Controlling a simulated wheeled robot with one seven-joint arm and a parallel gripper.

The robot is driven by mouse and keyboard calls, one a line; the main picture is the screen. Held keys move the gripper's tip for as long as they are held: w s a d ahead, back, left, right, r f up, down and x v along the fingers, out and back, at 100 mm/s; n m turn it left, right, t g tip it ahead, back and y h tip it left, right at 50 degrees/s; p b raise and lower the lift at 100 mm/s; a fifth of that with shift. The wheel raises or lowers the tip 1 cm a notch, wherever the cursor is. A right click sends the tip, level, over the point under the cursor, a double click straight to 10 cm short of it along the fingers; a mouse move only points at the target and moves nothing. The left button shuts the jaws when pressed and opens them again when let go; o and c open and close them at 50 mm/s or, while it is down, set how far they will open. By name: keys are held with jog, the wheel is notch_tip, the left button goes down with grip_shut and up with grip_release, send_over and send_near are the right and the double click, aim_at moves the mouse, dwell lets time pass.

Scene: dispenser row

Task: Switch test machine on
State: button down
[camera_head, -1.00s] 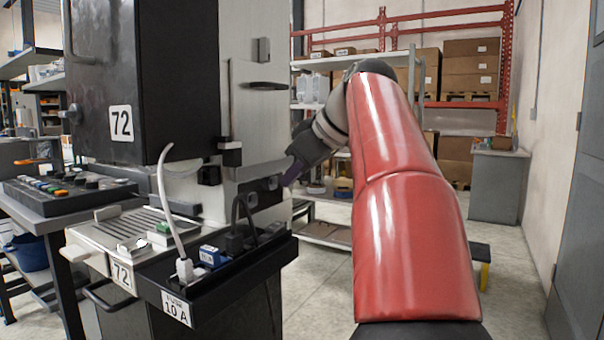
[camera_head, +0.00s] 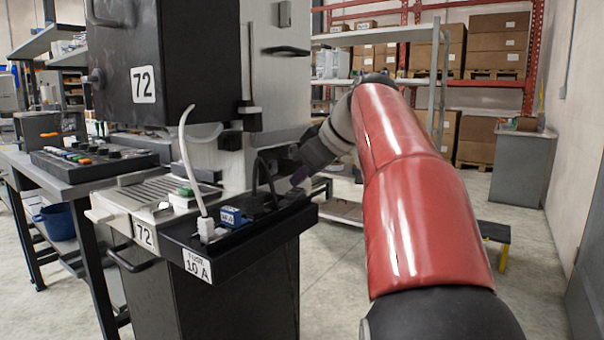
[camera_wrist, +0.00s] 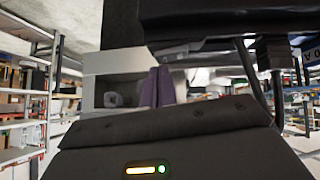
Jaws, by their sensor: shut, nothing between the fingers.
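The test machine (camera_head: 172,70) is a tall black and grey unit marked 72, standing left of centre in the head view. On its front shelf (camera_head: 258,232), labelled 10 A, are a white plug (camera_head: 206,230), a blue block (camera_head: 231,216) and black plugs with cables. My gripper (camera_head: 300,178) is shut and empty at the shelf's far right end, close to the machine's side. In the wrist view, its purple fingers (camera_wrist: 160,88) point at a grey panel (camera_wrist: 98,64) with a small round part (camera_wrist: 112,99) in a recess. I cannot tell whether they touch it.
A bench with a button panel (camera_head: 92,160) stands at the left. Shelving with boxes (camera_head: 490,48) and a grey cabinet (camera_head: 520,165) are behind. A small black and yellow step (camera_head: 496,236) is on the floor at right. Open floor lies between shelf and wall.

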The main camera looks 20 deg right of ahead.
jog(key=shift+d+p, duration=0.15)
jog(key=shift+p, duration=0.25)
jog(key=shift+f, duration=0.25)
jog(key=shift+s+a+r, duration=0.25)
jog(key=shift+s+a, duration=0.05)
jog(key=shift+a, duration=0.4)
